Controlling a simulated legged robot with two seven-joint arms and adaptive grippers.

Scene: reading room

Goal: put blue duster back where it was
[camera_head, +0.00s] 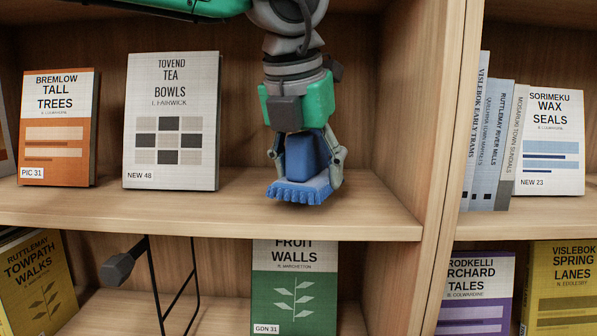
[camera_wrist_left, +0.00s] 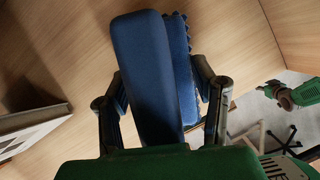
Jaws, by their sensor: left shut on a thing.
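The blue duster (camera_head: 306,159) has a blue block body and a fringed lower edge. It hangs at the right part of the upper shelf (camera_head: 378,213) in the head view, fringe down. My left gripper (camera_head: 308,165) is shut on it, one finger on each side. In the left wrist view the duster (camera_wrist_left: 150,75) fills the space between the fingers of the left gripper (camera_wrist_left: 165,110). Whether the fringe touches the shelf board I cannot tell.
A white book, Tea Bowls (camera_head: 172,120), stands left of the duster, and an orange book (camera_head: 57,128) stands farther left. A wooden divider (camera_head: 440,130) is on the right. The green book Fruit Walls (camera_head: 294,285) stands on the shelf below. Bare board lies around the duster.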

